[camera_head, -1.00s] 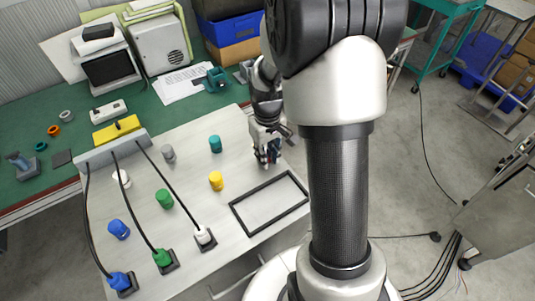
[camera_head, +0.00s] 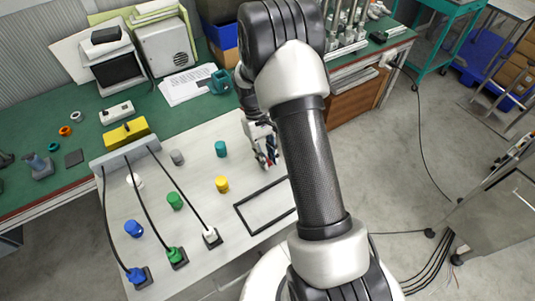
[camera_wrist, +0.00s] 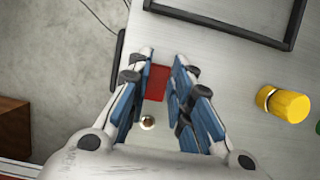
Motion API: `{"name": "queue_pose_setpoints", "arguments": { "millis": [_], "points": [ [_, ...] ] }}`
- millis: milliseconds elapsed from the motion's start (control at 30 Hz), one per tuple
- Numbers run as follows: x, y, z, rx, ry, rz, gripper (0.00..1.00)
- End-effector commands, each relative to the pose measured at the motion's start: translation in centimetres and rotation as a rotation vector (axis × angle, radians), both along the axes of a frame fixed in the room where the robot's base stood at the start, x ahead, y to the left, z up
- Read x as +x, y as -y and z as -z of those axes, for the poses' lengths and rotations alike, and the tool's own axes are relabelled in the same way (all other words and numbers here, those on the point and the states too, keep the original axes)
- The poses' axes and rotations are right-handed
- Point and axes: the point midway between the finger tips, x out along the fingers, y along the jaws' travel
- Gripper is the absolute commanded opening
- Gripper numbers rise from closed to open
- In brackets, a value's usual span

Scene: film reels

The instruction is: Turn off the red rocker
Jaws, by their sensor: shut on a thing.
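My gripper (camera_wrist: 158,88) has blue-padded fingers on both sides of a small red block (camera_wrist: 157,82), which it grips near the edge of the light grey table. A bit of red also shows at the fingertips of my gripper (camera_head: 268,158) in the head view. The fingers hide the block's sides, and I cannot tell whether it is a rocker or whether it touches the table. A white switch box (camera_head: 117,111) and a yellow box (camera_head: 126,133) lie on the green bench. I cannot make out a red rocker on either.
Yellow (camera_head: 222,184), teal (camera_head: 221,149), green (camera_head: 175,201) and blue (camera_head: 134,229) cylinders stand on the grey table (camera_head: 203,173). A black frame (camera_head: 239,218) lies in front of my gripper. Black cables run from a grey strip (camera_head: 104,162) to coloured plugs.

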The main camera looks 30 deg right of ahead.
Motion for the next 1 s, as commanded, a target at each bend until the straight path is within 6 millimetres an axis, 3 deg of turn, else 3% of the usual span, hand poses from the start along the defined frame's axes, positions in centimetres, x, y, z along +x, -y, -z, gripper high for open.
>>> {"name": "queue_pose_setpoints", "arguments": {
  "millis": [167, 200, 467, 800, 1000],
  "points": [
    [0.0, 0.0, 0.0, 0.000, 0.001, 0.000, 0.00],
    [0.0, 0.0, 0.0, 0.000, 0.001, 0.000, 0.22],
    [0.0, 0.0, 0.0, 0.000, 0.001, 0.000, 0.40],
    [0.1, 0.0, -0.2, 0.000, 0.002, 0.000, 0.40],
    [1.1, 0.0, -2.6, -0.001, 0.006, 0.000, 0.40]
  ]
}}
